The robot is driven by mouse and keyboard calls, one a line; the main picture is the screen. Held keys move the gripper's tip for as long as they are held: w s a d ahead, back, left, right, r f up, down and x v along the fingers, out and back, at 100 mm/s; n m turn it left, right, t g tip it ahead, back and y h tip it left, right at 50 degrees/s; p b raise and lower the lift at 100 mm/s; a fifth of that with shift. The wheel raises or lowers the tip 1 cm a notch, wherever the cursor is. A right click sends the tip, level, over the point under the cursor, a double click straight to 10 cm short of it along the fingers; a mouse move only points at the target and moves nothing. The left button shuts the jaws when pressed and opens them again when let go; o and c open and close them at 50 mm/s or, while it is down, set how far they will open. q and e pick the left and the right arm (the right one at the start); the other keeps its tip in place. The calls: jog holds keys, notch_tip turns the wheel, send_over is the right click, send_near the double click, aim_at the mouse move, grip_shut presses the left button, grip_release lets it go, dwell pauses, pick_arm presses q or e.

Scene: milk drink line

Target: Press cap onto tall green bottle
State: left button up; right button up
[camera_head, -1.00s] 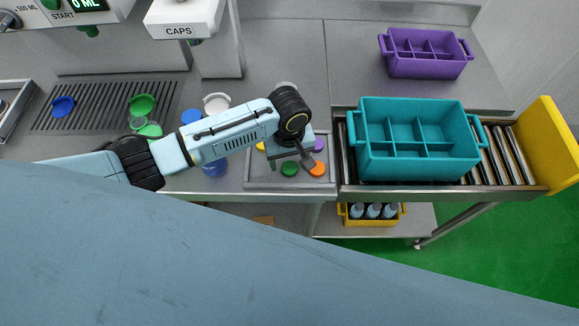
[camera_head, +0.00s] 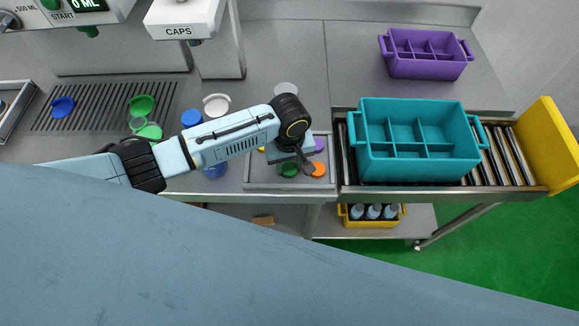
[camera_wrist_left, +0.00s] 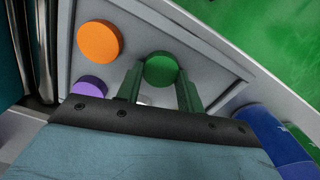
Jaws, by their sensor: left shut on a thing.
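My left gripper (camera_head: 298,163) is over the cap tray (camera_head: 262,182) and shut on a green cap (camera_wrist_left: 161,69). In the left wrist view the cap sits between the two fingertips (camera_wrist_left: 160,88). The green cap (camera_head: 288,171) also shows in the head view, partly hidden by the gripper. I cannot tell whether it is clear of the tray. Green containers, one darker (camera_head: 143,104) and one lighter (camera_head: 151,132), stand at the left; from above I cannot tell which is the tall bottle. My right gripper is not in view.
An orange cap (camera_head: 318,170) and a purple cap (camera_head: 319,145) lie in the tray. A teal crate (camera_head: 415,164) stands on the roller conveyor to the right. A purple crate (camera_head: 426,68) is behind. Blue containers (camera_head: 191,118) stand left of the tray, partly beside my arm.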

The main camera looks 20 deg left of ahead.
aim_at(289, 167)
pick_arm(q)
notch_tip(289, 167, up, 10)
jog(key=p, duration=0.1)
dwell(0.4)
jog(key=w+a+r+m+b, duration=0.1)
jog(key=a+r+m+b, duration=0.5)
jog(key=a+b, duration=0.2)
jog(key=shift+a+b, duration=0.2)
jog(key=shift+b, duration=0.85)
jog(key=shift+w+d, duration=0.1)
jog(key=shift+w, duration=0.05)
